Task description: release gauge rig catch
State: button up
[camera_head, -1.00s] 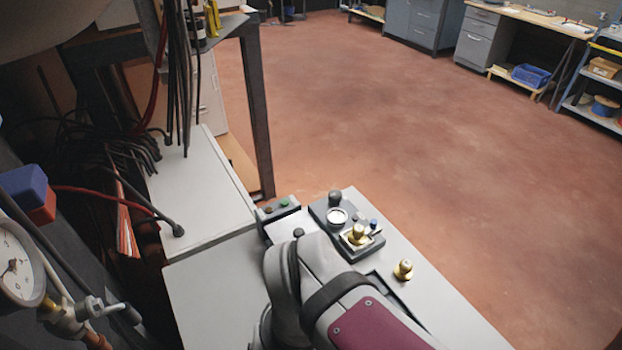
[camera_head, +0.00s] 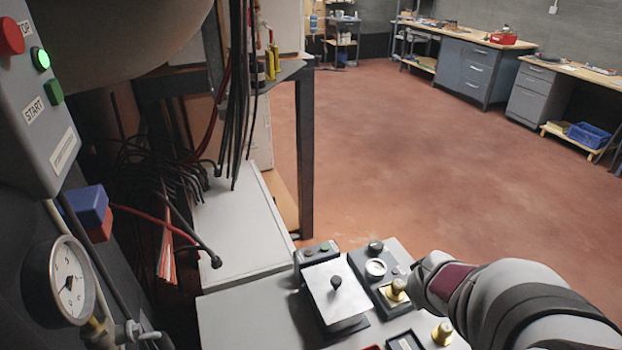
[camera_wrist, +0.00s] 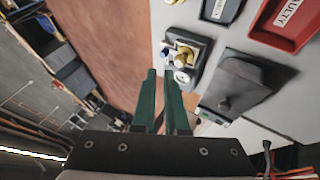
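The gauge rig (camera_head: 383,292) is a dark plate on the grey bench top, with a round white dial (camera_head: 376,267), a black knob (camera_head: 375,246) and a brass fitting (camera_head: 396,290). In the wrist view the rig (camera_wrist: 187,62) lies just beyond my fingertips. My gripper (camera_wrist: 159,72) shows two green fingers with a narrow gap and nothing clearly held between them. In the head view my wrist covers the rig's right side and the fingers are hidden. I cannot make out the catch clearly or whether a finger touches it.
A pale plate with a black knob (camera_head: 327,298) stands left of the rig. A small box with a green button (camera_head: 318,251) is behind it. A loose brass fitting (camera_head: 441,333) stands at front right. A red "FAULTY" tray (camera_wrist: 287,27) is nearby. Cables hang at left.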

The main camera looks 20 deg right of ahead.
jog(key=d+f+n, duration=0.1)
jog(key=f+n+y, duration=0.1)
jog(key=d+f+t, duration=0.1)
jog(key=shift+w+d+n, duration=0.25)
jog(key=shift+d+n, duration=0.1)
jog(key=shift+n, duration=0.05)
grip_shut()
jog(key=n+t+y, duration=0.1)
jog(key=n+y, duration=0.2)
send_near(402, 299)
jog(key=x, duration=0.4)
jog(key=shift+f, duration=0.25)
jog(key=w+d, duration=0.2)
jog(key=shift+w+d, duration=0.15)
jog(key=shift+d, duration=0.25)
jog(key=shift+w+d, duration=0.15)
jog(key=shift+d, duration=0.15)
